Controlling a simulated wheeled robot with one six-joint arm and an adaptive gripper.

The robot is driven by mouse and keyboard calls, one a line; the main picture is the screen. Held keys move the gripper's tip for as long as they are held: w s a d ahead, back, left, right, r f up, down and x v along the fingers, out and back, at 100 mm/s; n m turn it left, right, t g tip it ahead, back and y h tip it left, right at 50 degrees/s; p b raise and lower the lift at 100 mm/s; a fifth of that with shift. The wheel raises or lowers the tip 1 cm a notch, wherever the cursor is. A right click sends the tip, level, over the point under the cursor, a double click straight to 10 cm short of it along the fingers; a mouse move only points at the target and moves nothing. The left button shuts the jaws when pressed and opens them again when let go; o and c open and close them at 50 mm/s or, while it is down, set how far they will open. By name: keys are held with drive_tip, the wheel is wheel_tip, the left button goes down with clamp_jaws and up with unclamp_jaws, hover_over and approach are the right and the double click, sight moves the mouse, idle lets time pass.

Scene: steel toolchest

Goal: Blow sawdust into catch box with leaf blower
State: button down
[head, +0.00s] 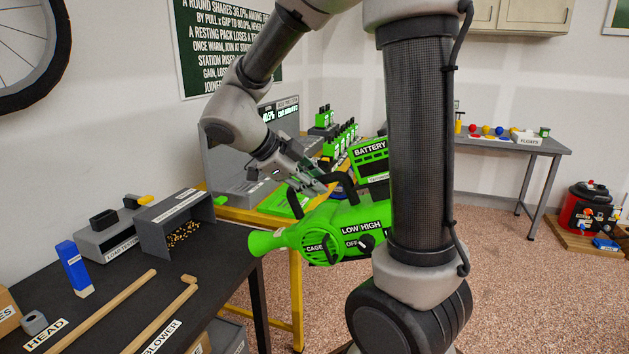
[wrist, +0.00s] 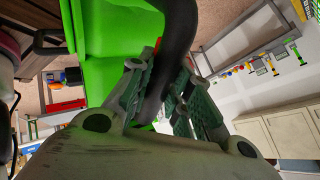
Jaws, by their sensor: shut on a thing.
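The green leaf blower (head: 318,222) is in the air in the head view, with its flared nozzle (head: 262,242) pointing left over the black table's right edge. My gripper (head: 318,186) is shut on its black curved handle, which runs between my fingers (wrist: 170,95) in the wrist view (wrist: 178,40). A dial beside OFF, LOW and HIGH labels (head: 365,242) is on the blower's side; its setting is too small to tell. The grey catch box (head: 165,238) stands on the black table, open side facing right. Tan sawdust (head: 184,233) lies at its opening.
The black table (head: 110,276) also holds a load tester (head: 108,240), a blue block (head: 75,270) and wooden strips (head: 160,318). Behind the blower is a yellow-edged bench (head: 240,214) with green batteries (head: 340,145). Open floor lies to the right.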

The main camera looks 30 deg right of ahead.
drive_tip(key=shift+s+a+r, duration=0.1)
drive_tip(key=shift+s+a, duration=0.7)
drive_tip(key=shift+a, duration=0.2)
drive_tip(key=shift+s+a, duration=0.75)
drive_tip(key=shift+a, duration=0.2)
drive_tip(key=shift+s+a, duration=0.1)
idle(0.5)
